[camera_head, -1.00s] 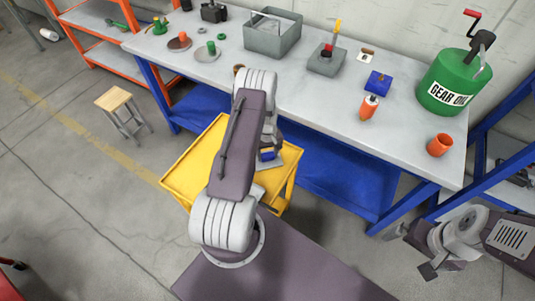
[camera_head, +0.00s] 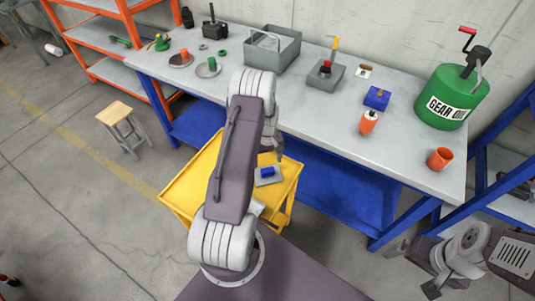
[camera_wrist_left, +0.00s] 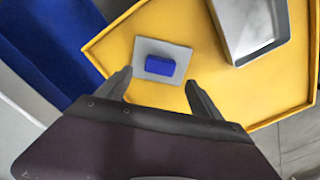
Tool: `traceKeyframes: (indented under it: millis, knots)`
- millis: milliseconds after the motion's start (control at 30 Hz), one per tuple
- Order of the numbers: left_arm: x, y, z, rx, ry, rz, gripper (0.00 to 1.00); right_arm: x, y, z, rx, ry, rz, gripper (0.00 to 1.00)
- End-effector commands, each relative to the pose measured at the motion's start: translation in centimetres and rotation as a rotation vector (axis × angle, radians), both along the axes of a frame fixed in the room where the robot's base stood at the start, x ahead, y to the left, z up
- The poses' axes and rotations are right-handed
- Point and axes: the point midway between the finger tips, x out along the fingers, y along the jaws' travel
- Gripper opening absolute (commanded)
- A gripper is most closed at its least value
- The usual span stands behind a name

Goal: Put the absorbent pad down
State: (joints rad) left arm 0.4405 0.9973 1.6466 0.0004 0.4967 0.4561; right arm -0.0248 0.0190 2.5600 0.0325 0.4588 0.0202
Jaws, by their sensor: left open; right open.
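The absorbent pad appears to be the thin grey square (camera_head: 265,181) lying flat on the yellow cart top, with a small blue block (camera_head: 268,171) on it. Both show in the left wrist view, the pad (camera_wrist_left: 182,53) and the block (camera_wrist_left: 160,66). My left gripper (camera_head: 274,152) is open and empty just above them. In the left wrist view its fingertips (camera_wrist_left: 159,78) stand apart on either side of the pad's near edge. My right gripper (camera_head: 415,268) is open and empty at the lower right, far from the cart.
The yellow cart (camera_head: 181,192) has a raised rim, and a grey tray (camera_wrist_left: 235,45) stands beside the pad. The workbench (camera_head: 310,105) behind holds a grey bin (camera_head: 272,50), an orange bottle (camera_head: 368,122), an orange cup (camera_head: 440,158) and a green gear oil can (camera_head: 450,98).

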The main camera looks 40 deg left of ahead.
Motion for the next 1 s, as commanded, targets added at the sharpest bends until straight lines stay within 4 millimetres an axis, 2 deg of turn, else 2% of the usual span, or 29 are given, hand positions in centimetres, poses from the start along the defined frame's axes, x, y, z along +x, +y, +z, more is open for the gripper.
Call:
traceKeyframes:
  millis: [100,200,333,567,667,767,800,900,1000]
  knots:
    - [0.1,0.0,2.3,0.001,-0.003,0.0,0.76,0.0,0.0,-0.2,0.0,0.0,0.0,1.0]
    - [0.1,0.0,3.8,0.001,-0.002,0.0,0.76,0.0,0.0,-0.3,0.0,0.0,0.0,1.0]
    - [0.0,0.0,4.9,0.0,0.0,0.0,0.76,0.0,0.0,-0.3,0.0,0.0,0.0,1.0]
    - [-0.1,-0.4,5.6,0.0,-0.001,-0.015,0.76,0.0,0.0,-0.3,0.0,0.0,0.0,1.0]
    - [-0.5,-3.0,7.8,0.005,-0.016,-0.112,0.76,0.0,0.0,-0.3,0.0,0.0,0.0,1.0]
    - [-2.4,-7.7,11.1,0.011,-0.038,-0.295,0.76,0.0,0.0,-0.3,0.0,0.0,0.0,1.0]
    - [-3.5,-9.6,12.4,0.014,-0.048,-0.375,0.76,0.0,0.0,-0.3,0.0,0.0,0.0,1.0]
    - [-7.0,-13.6,14.7,0.019,-0.07,-0.565,0.76,0.0,0.0,-0.3,0.0,0.0,0.0,1.0]
    - [-10.4,-16.2,16.0,0.025,-0.087,-0.718,0.76,0.0,0.0,-0.3,0.0,0.0,0.0,1.0]
